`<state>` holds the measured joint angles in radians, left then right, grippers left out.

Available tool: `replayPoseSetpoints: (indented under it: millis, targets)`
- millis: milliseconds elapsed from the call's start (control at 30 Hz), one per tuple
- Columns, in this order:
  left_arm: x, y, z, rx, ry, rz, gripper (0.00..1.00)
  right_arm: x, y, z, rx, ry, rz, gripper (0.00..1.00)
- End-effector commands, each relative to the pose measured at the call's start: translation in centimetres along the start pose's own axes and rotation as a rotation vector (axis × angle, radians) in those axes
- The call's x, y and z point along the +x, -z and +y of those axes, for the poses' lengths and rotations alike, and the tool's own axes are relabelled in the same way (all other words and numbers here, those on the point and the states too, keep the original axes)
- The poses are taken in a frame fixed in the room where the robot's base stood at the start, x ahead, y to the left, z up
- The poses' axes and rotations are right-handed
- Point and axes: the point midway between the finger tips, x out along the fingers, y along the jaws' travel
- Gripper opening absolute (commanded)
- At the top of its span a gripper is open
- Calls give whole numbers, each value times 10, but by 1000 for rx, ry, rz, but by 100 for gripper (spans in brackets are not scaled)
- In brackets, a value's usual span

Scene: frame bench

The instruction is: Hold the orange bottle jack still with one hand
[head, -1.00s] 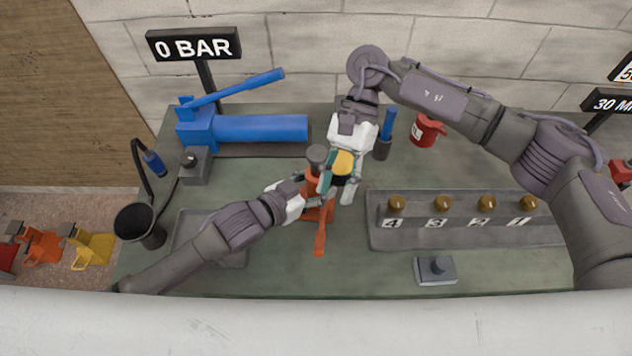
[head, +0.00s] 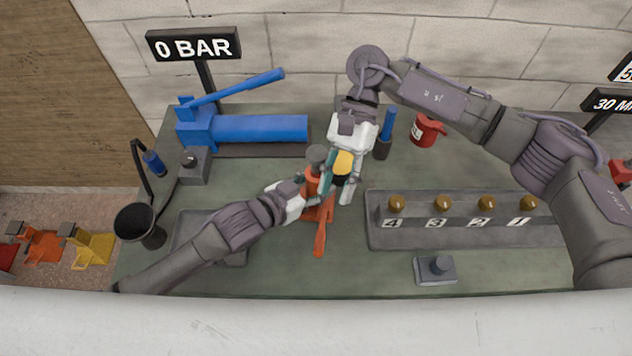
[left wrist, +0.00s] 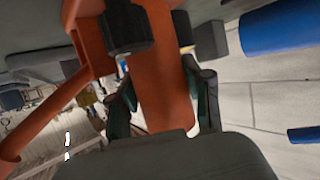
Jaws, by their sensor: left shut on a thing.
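The orange bottle jack (head: 312,184) stands on the green bench, its grey top up and its orange handle (head: 320,238) pointing toward me. My left gripper (head: 305,196) is at the jack's left side, shut on its body. In the left wrist view the orange body (left wrist: 160,70) lies between the two dark fingers, with a black cylinder (left wrist: 125,27) in front of it. My right gripper (head: 339,180) hangs just right of the jack, beside a yellow and black piece (head: 343,163). Its fingers partly hide the jack, and I cannot tell whether they hold anything.
A blue pump (head: 260,128) stands behind left, under a "0 BAR" sign (head: 194,45). A numbered tray (head: 380,235) with several brass knobs lies right. A grey button box (head: 436,269) is in front of it. A black cup (head: 139,222) and an empty grey tray (head: 190,232) are left.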

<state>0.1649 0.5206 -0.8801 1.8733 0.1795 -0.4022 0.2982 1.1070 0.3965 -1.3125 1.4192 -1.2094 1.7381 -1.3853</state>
Motion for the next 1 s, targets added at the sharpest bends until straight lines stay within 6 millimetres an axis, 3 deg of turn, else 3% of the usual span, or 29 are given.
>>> replayPoseSetpoints:
  millis: [33,200,500,633,800,1000]
  targets:
    - [0,0,0,0,0,-1,0,0,-2,0,-8,-2,11,25]
    - [0,0,0,0,0,-1,0,7,-19,3,-119,-22,169,0]
    - [0,-1,0,0,0,-2,0,24,-62,19,-494,-28,641,0]
    - [0,-1,0,0,0,-2,0,28,-74,25,-614,-18,762,0]
    - [0,-1,0,0,0,-2,0,32,-79,28,-679,-8,822,0]
    - [0,-1,0,0,0,-2,0,45,-66,24,-680,-9,823,0]
